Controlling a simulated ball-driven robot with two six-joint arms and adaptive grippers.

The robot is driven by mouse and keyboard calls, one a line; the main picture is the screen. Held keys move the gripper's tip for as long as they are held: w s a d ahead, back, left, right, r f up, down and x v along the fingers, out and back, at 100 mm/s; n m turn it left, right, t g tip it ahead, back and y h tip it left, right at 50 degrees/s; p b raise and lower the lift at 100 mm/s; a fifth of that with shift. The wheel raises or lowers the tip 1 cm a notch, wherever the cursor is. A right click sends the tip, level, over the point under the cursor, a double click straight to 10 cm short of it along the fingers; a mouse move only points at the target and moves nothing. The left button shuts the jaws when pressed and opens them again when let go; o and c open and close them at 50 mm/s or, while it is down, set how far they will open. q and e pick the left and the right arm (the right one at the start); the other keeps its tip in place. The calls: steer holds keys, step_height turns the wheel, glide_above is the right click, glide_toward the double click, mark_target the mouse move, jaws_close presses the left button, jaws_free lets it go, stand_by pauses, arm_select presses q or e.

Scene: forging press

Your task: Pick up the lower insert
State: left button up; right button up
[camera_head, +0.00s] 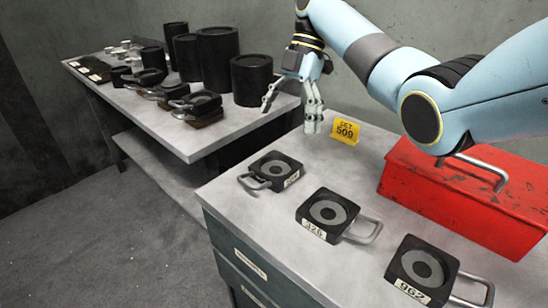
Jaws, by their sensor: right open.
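Three black square inserts, each with a grey ring on top and a metal loop handle, lie in a row on the grey cabinet top (240,205). The far insert (276,168) has a tag too small to read surely. The middle insert (327,213) is tagged 325 and the near insert (422,270) is tagged 962. Which is the lower insert I cannot tell. My right gripper (290,112) is open and empty, its fingers pointing down above the far end of the cabinet, behind the far insert. My left gripper is out of view.
A yellow sign (345,132) reading SET 509 stands at the cabinet's back. A red toolbox (460,195) with a metal handle sits on the right. A second table (205,140) at the left bears black cylinders (218,60) and several dark handled blocks.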

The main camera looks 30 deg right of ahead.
steer(key=b, duration=0.4)
glide_toward(272, 172)
steer(key=shift+x, duration=1.25)
steer(key=b+x, duration=0.2)
steer(key=x, duration=0.2)
steer(key=shift+s+f+b, duration=0.15)
steer(key=shift+f+b, duration=0.15)
steer(key=shift+f, duration=0.05)
steer(key=shift+a+f, duration=0.2)
steer(key=shift+f, duration=0.1)
steer(key=shift+r, duration=0.1)
steer(key=shift+c, duration=0.5)
steer(key=c, duration=1.4)
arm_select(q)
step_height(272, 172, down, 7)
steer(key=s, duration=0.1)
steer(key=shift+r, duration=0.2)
arm_select(e)
steer(key=shift+c, duration=0.2)
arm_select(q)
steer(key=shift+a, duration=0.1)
arm_select(e)
steer(key=shift+r, duration=0.15)
